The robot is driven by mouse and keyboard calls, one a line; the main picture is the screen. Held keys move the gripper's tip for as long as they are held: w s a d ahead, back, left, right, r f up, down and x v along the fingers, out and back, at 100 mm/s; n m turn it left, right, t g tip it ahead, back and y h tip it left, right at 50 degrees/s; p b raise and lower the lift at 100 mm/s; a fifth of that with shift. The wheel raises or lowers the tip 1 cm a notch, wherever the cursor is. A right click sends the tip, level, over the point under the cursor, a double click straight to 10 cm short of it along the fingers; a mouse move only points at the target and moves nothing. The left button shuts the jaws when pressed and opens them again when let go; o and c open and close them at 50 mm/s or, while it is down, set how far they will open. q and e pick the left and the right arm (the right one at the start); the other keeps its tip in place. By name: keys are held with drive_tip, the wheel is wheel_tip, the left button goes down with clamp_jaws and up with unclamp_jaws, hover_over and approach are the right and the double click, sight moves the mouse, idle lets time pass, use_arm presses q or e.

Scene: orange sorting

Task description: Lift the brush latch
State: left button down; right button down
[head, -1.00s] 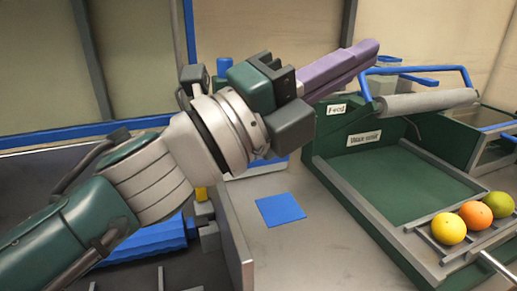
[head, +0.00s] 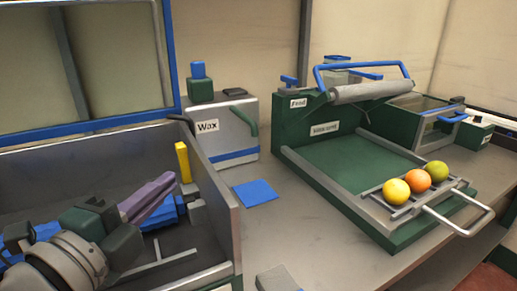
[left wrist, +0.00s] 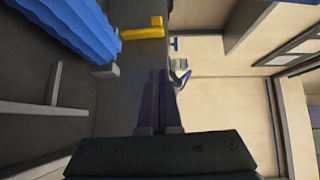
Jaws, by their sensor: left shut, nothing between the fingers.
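A yellow latch (head: 183,162) stands upright on a grey mount inside the grey walled bin at left. In the left wrist view the latch (left wrist: 143,33) is an L-shaped yellow piece ahead of my fingers. The blue ribbed brush (left wrist: 68,25) lies beside it; in the head view my left gripper partly hides the brush (head: 165,215). My left gripper (head: 171,178), with purple fingers, is shut and empty, reaching over the brush. Its tips lie just left of the latch in the head view; contact cannot be told. My right gripper is not in view.
A grey box marked Wax (head: 228,130) stands behind the bin's right wall (head: 222,210). A blue square (head: 255,192) lies on the counter. At right is a green machine (head: 300,165) with a roller (head: 370,91) and three fruits on a rack (head: 450,196).

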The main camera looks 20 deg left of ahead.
sight(180, 152)
use_arm(q)
drive_tip(key=w, duration=0.4)
drive_tip(key=shift+a, duration=0.15)
drive_tip(key=w+a, duration=0.2)
drive_tip(key=shift+w+a+f, duration=0.15)
drive_tip(key=shift+w+f, duration=0.05)
drive_tip(key=shift+w, duration=0.15)
drive_tip(key=shift+w+a, duration=0.3)
drive_tip(key=shift+a, duration=0.1)
drive_tip(key=shift+w+a, duration=0.45)
drive_tip(key=shift+a, duration=0.1)
